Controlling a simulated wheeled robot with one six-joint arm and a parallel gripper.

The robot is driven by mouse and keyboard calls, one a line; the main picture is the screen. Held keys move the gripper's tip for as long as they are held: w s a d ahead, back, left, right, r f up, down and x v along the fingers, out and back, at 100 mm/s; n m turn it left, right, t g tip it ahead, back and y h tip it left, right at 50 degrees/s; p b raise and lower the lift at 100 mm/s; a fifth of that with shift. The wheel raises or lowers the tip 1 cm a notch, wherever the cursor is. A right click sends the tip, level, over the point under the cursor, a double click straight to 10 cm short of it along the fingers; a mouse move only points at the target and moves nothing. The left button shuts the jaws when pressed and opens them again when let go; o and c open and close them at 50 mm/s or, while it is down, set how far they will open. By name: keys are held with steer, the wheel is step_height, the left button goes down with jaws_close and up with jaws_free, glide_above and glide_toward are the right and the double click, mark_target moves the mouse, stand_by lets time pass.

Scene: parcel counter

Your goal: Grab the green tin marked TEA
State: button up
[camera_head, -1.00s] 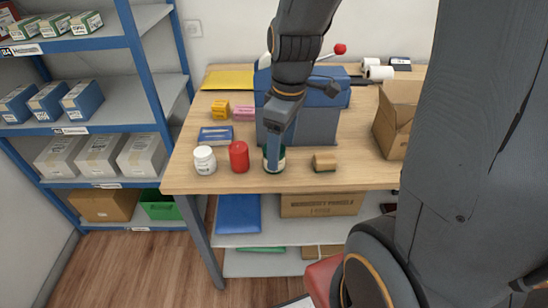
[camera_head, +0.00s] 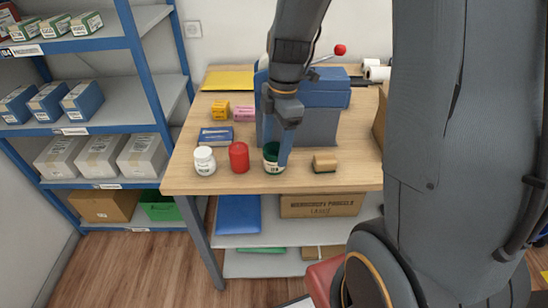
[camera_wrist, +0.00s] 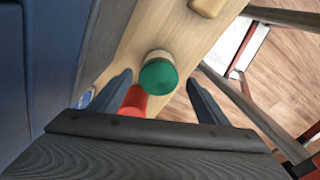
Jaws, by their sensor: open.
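The green tin (camera_head: 272,167) stands upright near the front edge of the wooden counter, between a red tin and a small tan block. Its marking is too small to read. In the wrist view the tin's round green top (camera_wrist: 158,76) shows between and just beyond the fingertips (camera_wrist: 165,69). Nothing is held. I cannot tell whether a finger touches the tin.
The red tin (camera_head: 239,157) is close on the left, with a white jar (camera_head: 204,161) beyond it. The tan block (camera_head: 325,162) is to the right. A large blue box (camera_head: 318,92) stands behind. The counter's front edge (camera_head: 300,189) is close.

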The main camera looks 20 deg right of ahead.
mark_target(275, 148)
steer(key=shift+w+f+p, duration=0.1)
steer(key=shift+f+p, duration=0.7)
steer(key=shift+f, duration=1.6)
steer(key=c, duration=1.2)
steer(key=shift+r, duration=0.1)
